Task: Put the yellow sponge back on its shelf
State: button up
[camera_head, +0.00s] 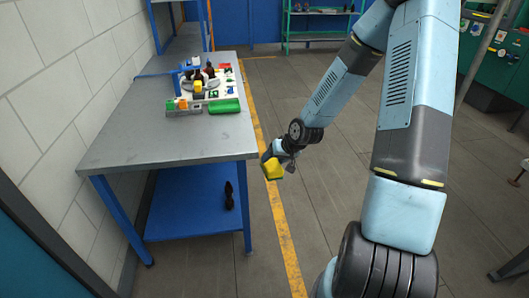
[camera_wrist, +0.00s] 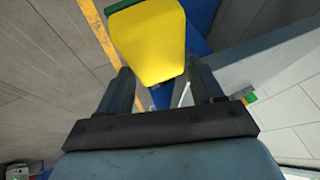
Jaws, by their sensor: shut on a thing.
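The yellow sponge (camera_head: 272,170) is in my gripper (camera_head: 276,158), held in the air just off the right front corner of the workbench. In the wrist view the sponge (camera_wrist: 150,45) sits between the two fingers of my gripper (camera_wrist: 157,82), with a green layer along its top edge. The lower blue shelf (camera_head: 190,205) of the workbench is to the left of and below the gripper. I cannot tell from these frames which shelf is the sponge's own.
The grey workbench top (camera_head: 165,140) is clear at the front. A dark bottle (camera_head: 229,196) stands on the lower shelf. A green rack (camera_head: 318,25) stands far back. A yellow floor line (camera_head: 285,240) runs alongside.

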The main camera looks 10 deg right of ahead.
jog(key=w+d+f, duration=0.3)
jog(key=d+f, duration=0.1)
jog(key=f, duration=0.2)
jog(key=shift+d+n, duration=0.35)
jog(key=shift+n, duration=0.05)
jog(key=shift+w+f, duration=0.1)
